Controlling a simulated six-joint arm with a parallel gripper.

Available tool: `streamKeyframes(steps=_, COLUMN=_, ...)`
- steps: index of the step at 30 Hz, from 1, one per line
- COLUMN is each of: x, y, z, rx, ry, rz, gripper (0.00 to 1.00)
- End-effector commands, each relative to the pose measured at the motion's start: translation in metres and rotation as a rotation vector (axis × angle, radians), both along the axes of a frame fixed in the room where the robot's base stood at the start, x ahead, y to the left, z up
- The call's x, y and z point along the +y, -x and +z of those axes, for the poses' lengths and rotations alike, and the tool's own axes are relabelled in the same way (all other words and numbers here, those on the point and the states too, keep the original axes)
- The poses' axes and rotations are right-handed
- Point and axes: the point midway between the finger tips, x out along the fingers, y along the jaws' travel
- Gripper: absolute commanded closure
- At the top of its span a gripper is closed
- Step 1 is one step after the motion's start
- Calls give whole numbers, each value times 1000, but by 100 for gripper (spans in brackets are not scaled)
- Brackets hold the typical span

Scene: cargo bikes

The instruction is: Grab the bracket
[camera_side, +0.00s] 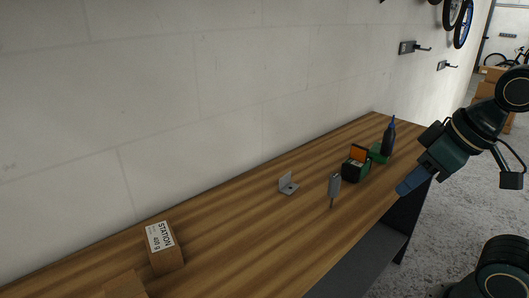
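A small grey L-shaped bracket (287,185) lies on the wooden workbench (235,230), near the wall. One leg stands upright and the other lies flat with a dark hole in it. My gripper (408,186) is at the right, over the bench's right front edge, well apart from the bracket. It points down to the left. Its fingers appear as one blue-grey shape, so I cannot tell whether it is open. Nothing is visible in it.
A slim grey upright object (334,186) stands right of the bracket. Behind it are a dark green box with an orange part (356,163) and a dark blue bottle (388,138). A cardboard box labelled STATION (166,248) sits left. Bench between is clear.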

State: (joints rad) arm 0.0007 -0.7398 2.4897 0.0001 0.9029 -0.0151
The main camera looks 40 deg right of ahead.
Motion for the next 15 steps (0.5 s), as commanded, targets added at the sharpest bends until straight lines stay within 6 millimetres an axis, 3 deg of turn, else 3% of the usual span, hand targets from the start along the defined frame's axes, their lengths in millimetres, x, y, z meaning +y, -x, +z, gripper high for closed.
streamKeyframes(steps=8, x=-3, y=-28, z=18, rx=43, ry=66, rz=119, gripper=69)
streamKeyframes(steps=15, x=-8, y=-75, z=37, rx=108, ry=160, rz=318, gripper=69)
